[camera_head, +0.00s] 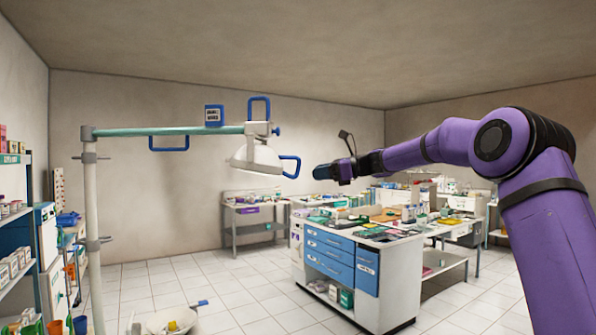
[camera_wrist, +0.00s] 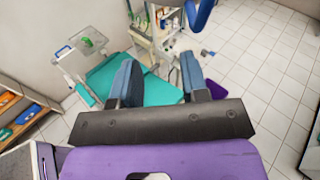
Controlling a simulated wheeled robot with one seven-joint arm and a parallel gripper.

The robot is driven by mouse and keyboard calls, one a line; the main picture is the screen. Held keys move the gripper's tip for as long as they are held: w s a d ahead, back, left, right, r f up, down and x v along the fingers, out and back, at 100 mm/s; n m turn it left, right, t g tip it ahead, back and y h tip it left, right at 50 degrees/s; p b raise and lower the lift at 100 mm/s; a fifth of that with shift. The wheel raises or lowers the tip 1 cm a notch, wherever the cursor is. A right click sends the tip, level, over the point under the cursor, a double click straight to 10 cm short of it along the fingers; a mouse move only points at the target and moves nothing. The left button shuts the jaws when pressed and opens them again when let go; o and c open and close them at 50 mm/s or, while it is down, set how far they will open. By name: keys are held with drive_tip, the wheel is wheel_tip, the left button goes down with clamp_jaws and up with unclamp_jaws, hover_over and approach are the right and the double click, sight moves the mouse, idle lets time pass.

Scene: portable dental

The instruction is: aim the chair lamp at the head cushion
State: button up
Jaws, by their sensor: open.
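The chair lamp (camera_head: 257,156) is a white dish-shaped head hanging from the end of a teal horizontal arm (camera_head: 170,131) on a white post. A blue loop handle (camera_head: 291,166) sticks out at its right side. My gripper (camera_head: 340,171) is to the right of this handle, apart from it in the picture, and empty. In the wrist view its two blue-grey fingers stand apart (camera_wrist: 157,62). A blue curved bar (camera_wrist: 201,12) at the top there may be a lamp handle. A teal padded surface (camera_wrist: 152,91), seemingly the chair, lies below the fingers. I cannot make out the head cushion.
A cabinet island with blue drawers (camera_head: 329,257) and a cluttered top stands beyond my gripper. Shelves (camera_head: 14,215) line the left wall. A white tray (camera_wrist: 72,62) is beside the teal surface. Tiled floor is open at the right of the wrist view.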

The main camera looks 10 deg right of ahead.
drive_tip(key=m+t+y, duration=0.1)
drive_tip(key=m, duration=0.1)
approach(298, 172)
drive_tip(key=x, duration=0.6)
drive_tip(key=r+x, duration=0.1)
drive_tip(key=x, duration=0.3)
drive_tip(key=shift+w+d, duration=0.1)
drive_tip(key=shift+w, duration=0.25)
clamp_jaws()
